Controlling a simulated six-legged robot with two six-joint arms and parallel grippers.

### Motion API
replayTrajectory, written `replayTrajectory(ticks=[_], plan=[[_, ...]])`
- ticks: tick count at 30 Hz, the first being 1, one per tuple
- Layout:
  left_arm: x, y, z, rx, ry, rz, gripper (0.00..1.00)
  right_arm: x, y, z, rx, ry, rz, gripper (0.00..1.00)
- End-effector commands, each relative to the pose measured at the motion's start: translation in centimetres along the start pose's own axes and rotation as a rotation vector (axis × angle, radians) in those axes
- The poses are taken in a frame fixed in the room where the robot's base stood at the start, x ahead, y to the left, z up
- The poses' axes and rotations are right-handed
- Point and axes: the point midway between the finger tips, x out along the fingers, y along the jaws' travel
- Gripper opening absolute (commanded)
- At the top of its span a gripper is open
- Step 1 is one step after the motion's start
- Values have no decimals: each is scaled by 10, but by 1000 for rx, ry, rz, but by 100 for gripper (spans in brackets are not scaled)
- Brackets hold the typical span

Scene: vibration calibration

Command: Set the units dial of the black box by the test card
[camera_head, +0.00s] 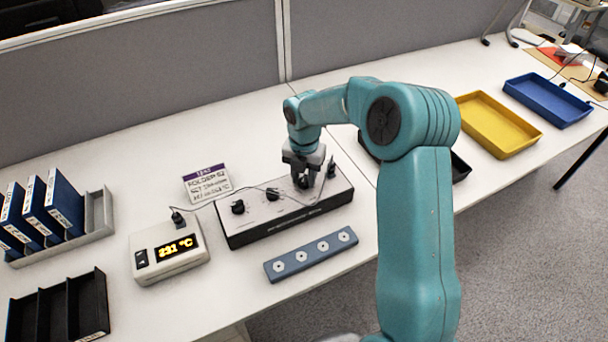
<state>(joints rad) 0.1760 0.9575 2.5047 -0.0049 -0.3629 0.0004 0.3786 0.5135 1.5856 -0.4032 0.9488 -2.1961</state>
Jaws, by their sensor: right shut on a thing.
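The black box (283,228) with a pale top panel lies on the table in the middle of the view. A left dial (238,206) and a middle dial (272,194) stand on its panel; their markings are too small to read. My right gripper (303,181) points down over the right part of the panel and is shut on the right-hand dial, which its fingers mostly hide. The test card (208,184) stands behind the box, with a purple top strip and blurred print. My left gripper is not in view.
A thin cable runs from a meter (169,250) with a lit °C display to a black plug (331,170) at the box's right end. A blue-grey strip (311,255) lies in front. Folders (62,203) stand left; yellow (498,125) and blue (548,100) trays lie right.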

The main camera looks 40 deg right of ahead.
Motion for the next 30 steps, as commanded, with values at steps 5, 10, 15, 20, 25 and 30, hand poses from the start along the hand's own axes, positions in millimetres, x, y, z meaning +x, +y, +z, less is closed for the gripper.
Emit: replayTrajectory(ticks=[5,10,15,20,25,30], plan=[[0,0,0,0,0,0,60,0,0,0,35,0,0,4],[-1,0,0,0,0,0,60,0,0,0,122,0,1,4],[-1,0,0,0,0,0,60,0,0,0,262,-1,1,4],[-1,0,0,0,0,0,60,0,0,0,413,-1,1,4],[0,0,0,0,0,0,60,0,0,0,575,-1,2,4],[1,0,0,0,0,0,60,0,0,0,737,-1,2,4]])
